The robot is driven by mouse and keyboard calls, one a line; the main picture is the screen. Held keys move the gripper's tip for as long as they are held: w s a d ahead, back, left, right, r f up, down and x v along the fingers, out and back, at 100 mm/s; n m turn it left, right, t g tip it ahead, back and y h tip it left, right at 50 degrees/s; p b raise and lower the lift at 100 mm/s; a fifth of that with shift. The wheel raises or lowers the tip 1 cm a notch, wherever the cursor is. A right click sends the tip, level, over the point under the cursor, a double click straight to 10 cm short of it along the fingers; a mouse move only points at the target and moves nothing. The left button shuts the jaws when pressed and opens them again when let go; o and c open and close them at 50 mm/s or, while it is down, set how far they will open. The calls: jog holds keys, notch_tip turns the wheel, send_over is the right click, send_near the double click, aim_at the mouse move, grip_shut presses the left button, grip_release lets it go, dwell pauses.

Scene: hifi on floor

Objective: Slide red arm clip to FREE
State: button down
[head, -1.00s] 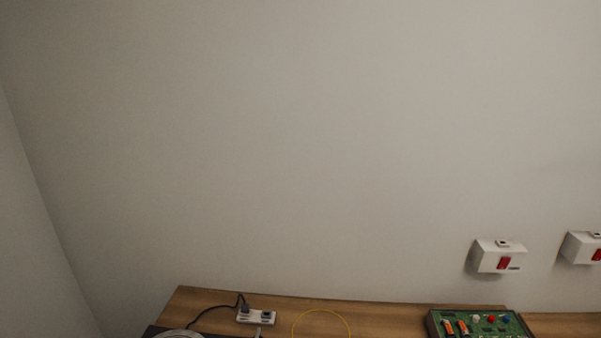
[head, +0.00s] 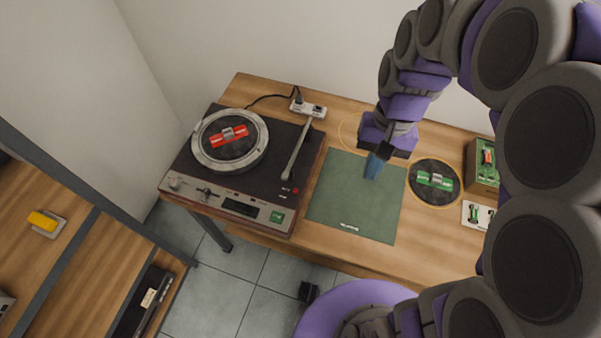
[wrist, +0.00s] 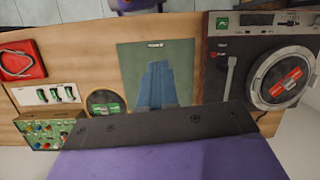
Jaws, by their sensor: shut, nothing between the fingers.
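A turntable (head: 245,185) stands on the left of the wooden bench, and it also shows at the right of the wrist view (wrist: 240,50). Its silver tonearm (head: 299,147) lies along the right of its deck (wrist: 229,75). A tiny red spot (head: 296,190) is near the tonearm's lower end; I cannot tell whether it is the arm clip. No FREE marking is readable. A black disc with a red bar (head: 229,136) lies on the platter (wrist: 287,79). My gripper (head: 374,166) is shut and empty over the green mat (head: 350,215), right of the turntable; its blue fingers show in the wrist view (wrist: 157,85).
A black disc with a green bar (head: 435,180), a white tray (head: 477,215) and a green circuit board (head: 484,165) are on the right. A white power strip (head: 308,108) sits behind the turntable. A shelf (head: 85,262) stands at lower left. A red item (wrist: 22,60) shows in the wrist view.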

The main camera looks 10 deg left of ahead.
aim_at(296, 191)
jog(key=w+a+f+m+g, duration=0.1)
jog(key=w+a+f, duration=1.4)
jog(key=a+f, duration=0.15)
jog(key=x, duration=0.9)
jog(key=shift+d+f+b, duration=0.3)
jog(key=shift+b, duration=0.1)
jog(key=s, duration=0.3)
jog(key=shift+s+a+f+b, duration=0.2)
jog(key=shift+f+b, duration=0.1)
jog(key=shift+b, duration=0.1)
jog(key=shift+s+m, duration=0.3)
jog(key=shift+s, duration=0.05)
